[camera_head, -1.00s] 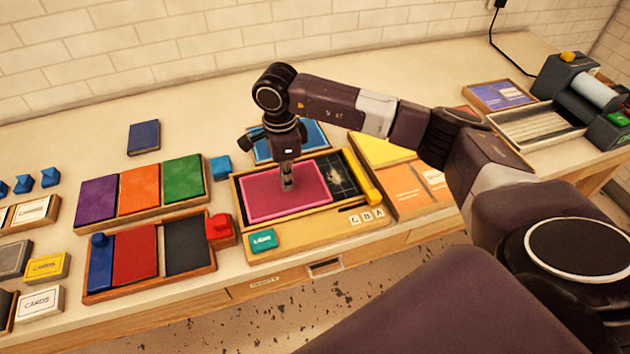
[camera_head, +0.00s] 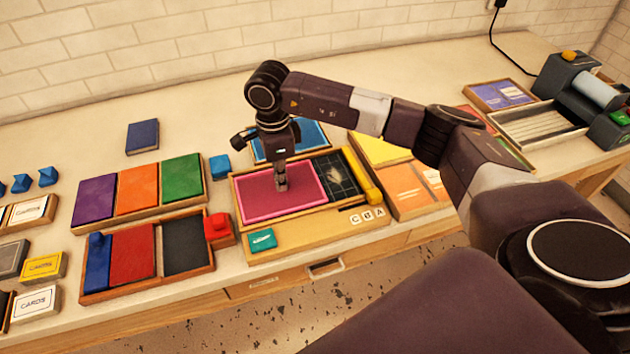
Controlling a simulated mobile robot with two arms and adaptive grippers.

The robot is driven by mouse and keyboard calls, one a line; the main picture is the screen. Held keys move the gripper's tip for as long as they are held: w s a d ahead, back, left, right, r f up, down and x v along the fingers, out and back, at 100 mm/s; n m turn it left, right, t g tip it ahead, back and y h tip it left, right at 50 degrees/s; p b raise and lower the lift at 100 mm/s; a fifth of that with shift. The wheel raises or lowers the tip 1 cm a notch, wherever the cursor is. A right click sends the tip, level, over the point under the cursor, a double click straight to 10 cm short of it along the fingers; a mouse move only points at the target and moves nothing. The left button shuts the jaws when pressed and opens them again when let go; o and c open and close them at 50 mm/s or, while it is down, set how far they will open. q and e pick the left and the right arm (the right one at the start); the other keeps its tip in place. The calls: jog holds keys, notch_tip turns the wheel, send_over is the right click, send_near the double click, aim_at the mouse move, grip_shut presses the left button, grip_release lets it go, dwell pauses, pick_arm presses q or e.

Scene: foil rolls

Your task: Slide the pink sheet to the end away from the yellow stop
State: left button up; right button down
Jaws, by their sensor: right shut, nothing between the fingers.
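The pink sheet (camera_head: 257,201) lies in a shallow wooden tray (camera_head: 295,238), at its left end. The yellow stop (camera_head: 364,176) stands at the tray's right end. Between the sheet and the stop a dark patterned panel (camera_head: 341,176) shows. My right gripper (camera_head: 281,187) is shut and empty, pointing down with its fingertips at the sheet's right part; they look to be touching it. A small part of the sheet is hidden behind the fingers. My left gripper is not in view.
A teal block (camera_head: 262,240) and letter tiles (camera_head: 367,215) sit on the tray's front ledge. A red block (camera_head: 217,226) stands close to the tray's left side. A blue panel (camera_head: 310,135) lies behind, and a yellow and orange board (camera_head: 405,180) lies to the right.

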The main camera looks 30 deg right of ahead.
jog(key=shift+r+p, duration=0.6)
jog(key=shift+r, duration=0.35)
notch_tip(320, 180, up, 6)
jog(key=p, duration=0.3)
dwell(0.4)
